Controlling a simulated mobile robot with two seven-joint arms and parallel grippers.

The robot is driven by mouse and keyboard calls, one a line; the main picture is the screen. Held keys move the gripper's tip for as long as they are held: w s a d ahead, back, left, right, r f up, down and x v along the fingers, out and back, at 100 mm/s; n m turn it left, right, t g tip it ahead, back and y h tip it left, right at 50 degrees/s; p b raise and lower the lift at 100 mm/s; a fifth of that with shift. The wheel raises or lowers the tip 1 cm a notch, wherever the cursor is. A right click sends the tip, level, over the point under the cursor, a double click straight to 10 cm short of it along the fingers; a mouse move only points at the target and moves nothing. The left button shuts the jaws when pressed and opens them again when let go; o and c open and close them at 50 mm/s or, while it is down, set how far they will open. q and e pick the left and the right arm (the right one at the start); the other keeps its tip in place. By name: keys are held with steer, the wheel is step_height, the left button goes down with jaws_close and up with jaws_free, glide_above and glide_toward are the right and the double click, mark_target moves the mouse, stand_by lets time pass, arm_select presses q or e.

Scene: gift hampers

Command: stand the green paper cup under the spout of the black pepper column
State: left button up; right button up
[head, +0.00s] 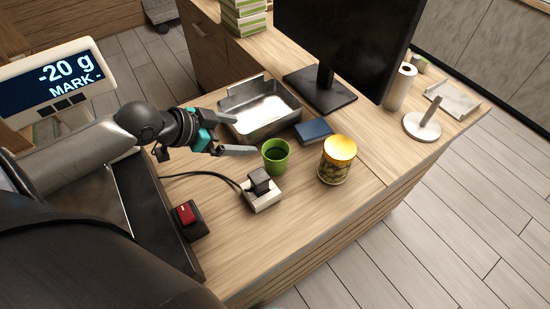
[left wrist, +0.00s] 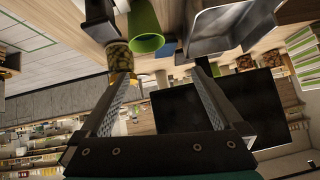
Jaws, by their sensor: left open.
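The green paper cup (head: 276,157) stands upright and open on the wooden counter (head: 235,262) in the head view. It shows at the top of the left wrist view (left wrist: 145,30), just beyond the fingers. My left gripper (head: 245,134) is open and empty, left of the cup. Its lower fingertip is close to the cup's rim, but I cannot tell whether it touches. In the left wrist view my left gripper (left wrist: 160,58) has its fingers wide apart with nothing between them. I cannot make out a black pepper column or its spout. My right gripper is not in view.
A metal tray (head: 232,103), a blue box (head: 314,131), a yellow-lidded jar (head: 335,171) and a power socket block (head: 263,199) with a cable surround the cup. A monitor (head: 345,45) stands behind. A display (head: 52,82) reads "-20 g MARK -".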

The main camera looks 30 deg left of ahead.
arm_select(q)
steer(key=s+n+g, duration=0.1)
steer(key=s, duration=0.1)
glide_toward(286, 154)
steer(key=shift+b+x, duration=0.4)
steer(key=shift+x, duration=2.3)
steer(key=shift+a, duration=0.1)
steer(key=c, duration=1.2)
